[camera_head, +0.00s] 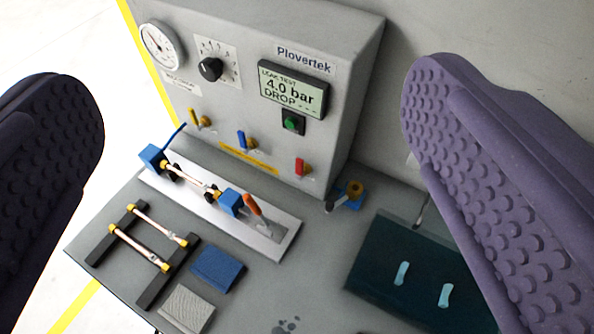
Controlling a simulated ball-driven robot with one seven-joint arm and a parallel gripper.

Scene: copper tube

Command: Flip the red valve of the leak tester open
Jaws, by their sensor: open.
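The leak tester (255,75) is a grey box labelled Plovertek at the back of the bench. Its red valve (301,167) is a small handle on a brass fitting, low on the right of the front face. The red handle stands roughly upright in the picture. A blue valve (242,139) and a yellow valve (196,118) sit to its left. The display (292,88) reads "LEAK TEST 4.0 bar DROP". My gripper (255,150) is open, its two purple studded fingers wide apart at the left and right edges. Nothing is between them; the valve lies beyond them.
A clamping fixture (275,244) with blue blocks and an orange-handled lever holds a copper tube in front of the tester. A dark rack (155,285) with two tubes, blue and grey pads and a dark teal tray (385,262) lie on the bench.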

